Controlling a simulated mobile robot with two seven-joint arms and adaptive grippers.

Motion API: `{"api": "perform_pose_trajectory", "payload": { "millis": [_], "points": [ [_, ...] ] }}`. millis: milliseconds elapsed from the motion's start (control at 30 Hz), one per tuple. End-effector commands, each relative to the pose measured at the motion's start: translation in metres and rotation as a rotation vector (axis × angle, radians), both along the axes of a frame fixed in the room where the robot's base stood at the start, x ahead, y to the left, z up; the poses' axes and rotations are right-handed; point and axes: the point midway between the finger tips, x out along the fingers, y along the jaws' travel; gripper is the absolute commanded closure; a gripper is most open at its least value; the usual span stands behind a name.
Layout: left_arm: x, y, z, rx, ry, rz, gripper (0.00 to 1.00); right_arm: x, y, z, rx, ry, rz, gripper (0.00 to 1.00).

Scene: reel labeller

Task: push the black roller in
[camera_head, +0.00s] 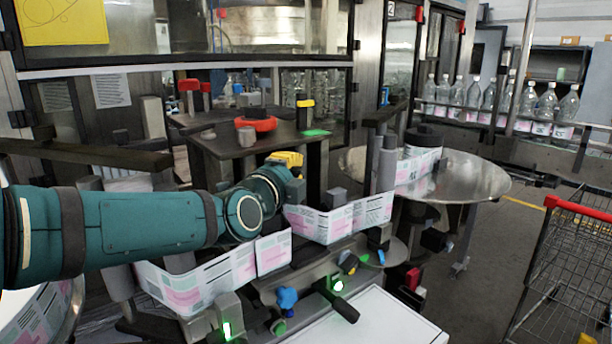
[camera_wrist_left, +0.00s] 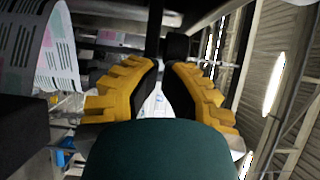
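My left gripper (camera_head: 295,160) reaches in from the left over the labeller. Its yellow and black fingers show in the left wrist view (camera_wrist_left: 161,68), tips close together, with only a narrow gap and nothing seen held. A dark rounded block (camera_wrist_left: 175,46) shows just beyond the fingertips in that view; I cannot tell whether it is the black roller or whether the fingers touch it. In the head view a dark block (camera_head: 296,191) lies just below the gripper, partly hidden by the wrist. My right gripper is in neither view.
A printed label web (camera_head: 325,224) runs past grey rollers (camera_head: 387,165) toward a round metal disc (camera_head: 470,178). A white-topped surface (camera_head: 375,322) lies in front; a shopping cart (camera_head: 575,265) stands right.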

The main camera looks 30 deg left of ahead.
Motion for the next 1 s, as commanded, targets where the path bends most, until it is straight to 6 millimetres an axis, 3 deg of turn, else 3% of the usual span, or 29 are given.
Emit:
{"api": "perform_pose_trajectory", "payload": {
  "millis": [533, 1000],
  "points": [
    [0.0, 0.002, 0.008, -0.001, -0.003, 0.005, 1.0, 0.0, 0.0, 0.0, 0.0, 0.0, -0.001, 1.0],
    [0.0, 0.002, 0.084, 0.0, -0.003, 0.007, 1.0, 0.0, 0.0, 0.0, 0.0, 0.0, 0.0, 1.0]
  ]
}}
